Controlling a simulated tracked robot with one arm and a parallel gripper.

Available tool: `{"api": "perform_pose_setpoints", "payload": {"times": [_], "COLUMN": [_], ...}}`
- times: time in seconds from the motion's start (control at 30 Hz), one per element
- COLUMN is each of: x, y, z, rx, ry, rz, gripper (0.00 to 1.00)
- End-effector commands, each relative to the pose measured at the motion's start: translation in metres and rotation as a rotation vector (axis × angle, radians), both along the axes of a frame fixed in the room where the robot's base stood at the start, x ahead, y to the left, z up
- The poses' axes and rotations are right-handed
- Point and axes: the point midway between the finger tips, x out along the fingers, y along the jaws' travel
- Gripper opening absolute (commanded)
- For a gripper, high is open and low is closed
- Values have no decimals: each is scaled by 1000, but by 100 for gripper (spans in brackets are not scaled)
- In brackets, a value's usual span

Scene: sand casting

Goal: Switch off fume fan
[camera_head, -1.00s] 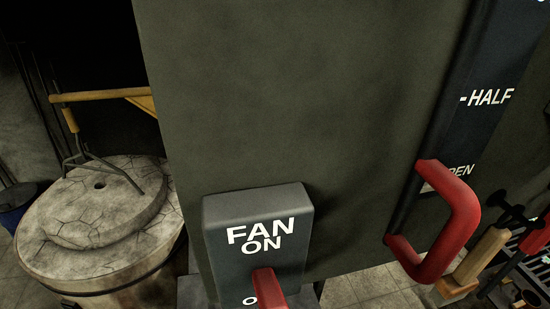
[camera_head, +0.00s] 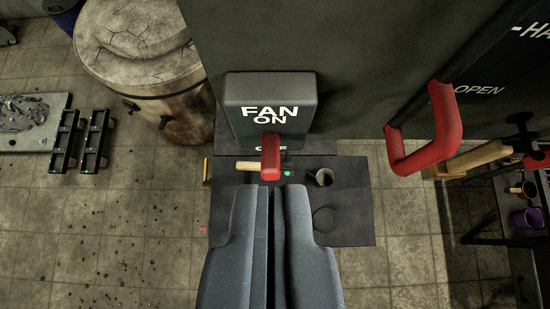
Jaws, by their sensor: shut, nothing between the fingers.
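The fan switch box (camera_head: 243,97) is dark grey and labelled FAN ON, fixed at the lower edge of a dark green panel. Its red lever (camera_head: 270,158) sticks out below the ON label and partly covers the lower label. My gripper (camera_head: 270,188) is shut and empty, its grey fingers pointing up the picture. The fingertips appear just below the lever's end; I cannot tell whether they touch it.
A red handle (camera_head: 440,135) juts from the panel at right, beside a plate marked HALF and OPEN. A round furnace (camera_head: 150,85) stands at left. A dark mat (camera_head: 350,205) with a small cup (camera_head: 320,177) lies below. A rack with tools stands at far right.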

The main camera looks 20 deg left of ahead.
Motion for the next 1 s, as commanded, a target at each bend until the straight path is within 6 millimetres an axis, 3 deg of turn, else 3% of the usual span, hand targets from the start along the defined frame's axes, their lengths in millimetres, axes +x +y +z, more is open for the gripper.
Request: {"api": "perform_pose_setpoints", "payload": {"times": [0.27,0.8,1.0], "x": [5,65,68], "y": [2,22,23], "z": [-6,-62,-72], "rx": [1,2,2], "ry": [0,-1,2], "rz": [1,1,2], "gripper": [0,0,0]}}
